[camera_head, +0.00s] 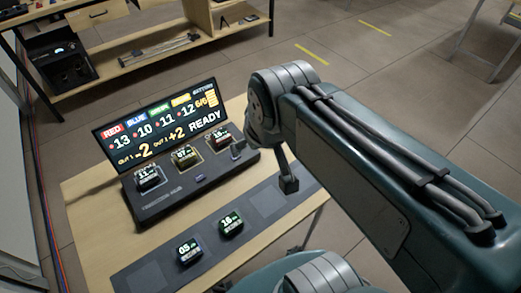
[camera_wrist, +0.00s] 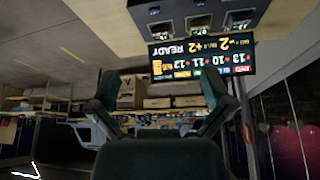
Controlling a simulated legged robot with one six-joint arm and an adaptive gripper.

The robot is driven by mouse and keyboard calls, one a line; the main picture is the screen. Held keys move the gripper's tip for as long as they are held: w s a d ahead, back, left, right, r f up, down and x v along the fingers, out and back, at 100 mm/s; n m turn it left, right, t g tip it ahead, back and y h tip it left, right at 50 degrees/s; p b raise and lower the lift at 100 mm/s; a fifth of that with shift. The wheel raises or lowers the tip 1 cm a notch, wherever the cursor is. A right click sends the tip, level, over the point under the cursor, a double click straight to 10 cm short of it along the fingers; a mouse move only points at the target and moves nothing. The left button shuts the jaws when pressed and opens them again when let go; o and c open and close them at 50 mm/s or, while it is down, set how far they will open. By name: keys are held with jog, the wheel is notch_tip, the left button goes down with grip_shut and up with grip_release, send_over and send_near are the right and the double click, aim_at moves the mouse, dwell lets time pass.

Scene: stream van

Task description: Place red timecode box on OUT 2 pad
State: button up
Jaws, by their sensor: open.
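Three timecode boxes sit in a row on the dark console: a left one reading 11 (camera_head: 147,177), a middle one reading 07 (camera_head: 184,156) and a right one (camera_head: 221,136). The right one has a reddish face and may be the red box, but its colour is hard to be sure of. In front, the grey strip (camera_head: 146,277) holds a bluish box reading 05 (camera_head: 189,251) and a green box reading 16 (camera_head: 231,222). I cannot read which pad is OUT 2. My gripper (camera_head: 264,168) is open and empty near the console's right end; its spread fingers show in the wrist view (camera_wrist: 158,92).
A lit display (camera_head: 160,125) stands behind the console and reads READY; it appears upside down in the wrist view (camera_wrist: 202,57). An empty pad (camera_head: 268,200) lies on the strip's right part.

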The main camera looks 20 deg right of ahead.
jog(key=s, duration=0.1)
jog(key=s+f, duration=0.1)
jog(key=s, duration=0.1)
jog(key=shift+s+t, duration=0.15)
jog(key=shift+t, duration=0.15)
dwell(1.8)
